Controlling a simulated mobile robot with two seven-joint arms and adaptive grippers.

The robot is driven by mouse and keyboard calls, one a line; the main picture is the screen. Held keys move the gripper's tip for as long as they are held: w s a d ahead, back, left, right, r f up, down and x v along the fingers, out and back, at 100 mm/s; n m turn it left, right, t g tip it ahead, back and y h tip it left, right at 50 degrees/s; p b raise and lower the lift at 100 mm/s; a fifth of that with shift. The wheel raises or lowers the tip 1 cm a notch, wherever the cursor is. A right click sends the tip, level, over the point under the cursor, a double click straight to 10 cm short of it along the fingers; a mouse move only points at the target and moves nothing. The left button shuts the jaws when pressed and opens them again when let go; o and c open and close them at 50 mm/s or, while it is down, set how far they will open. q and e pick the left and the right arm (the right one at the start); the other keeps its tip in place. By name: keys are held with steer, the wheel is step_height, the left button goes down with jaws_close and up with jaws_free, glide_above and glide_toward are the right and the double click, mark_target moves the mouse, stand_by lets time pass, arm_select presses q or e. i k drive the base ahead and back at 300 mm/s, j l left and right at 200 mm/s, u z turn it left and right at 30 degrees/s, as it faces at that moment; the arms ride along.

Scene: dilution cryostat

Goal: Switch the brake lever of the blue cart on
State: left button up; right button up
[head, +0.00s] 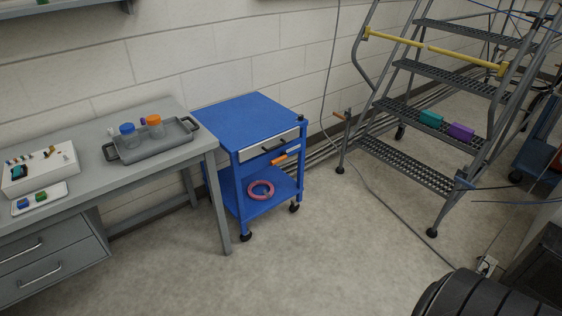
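The blue cart (245,113) stands on the floor at the middle, right of the grey desk, with its back near the wall. It has a flat, nearly bare top, a pale drawer front (252,152) with a dark handle (272,145), and a lower shelf. An orange-handled lever (287,156), which looks like the brake lever, sticks out at the front just below the drawer. It is slightly tilted, its right end higher. Its on or off setting cannot be told. Neither of my grippers is in view.
A pink ring (261,190) lies on the cart's lower shelf. The grey desk (185,155) holds a tray (155,144) with jars. A rolling stair (410,140) with teal and purple blocks stands right. A cable crosses the floor. Floor before the cart (300,255) is clear.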

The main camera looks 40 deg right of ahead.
mark_target(283, 156)
steer(key=i+l+u, duration=0.1)
steer(key=l, duration=0.3)
steer(key=i+l, duration=0.25)
steer(key=l, duration=0.2)
steer(key=i+l+u, duration=0.15)
steer(key=l, duration=0.3)
steer(key=i+l, duration=0.15)
steer(key=l, duration=0.3)
steer(key=i+l+u, duration=0.15)
steer(key=l, duration=0.3)
steer(key=i+l, duration=0.1)
steer(key=l, duration=0.35)
steer(key=u, duration=0.05)
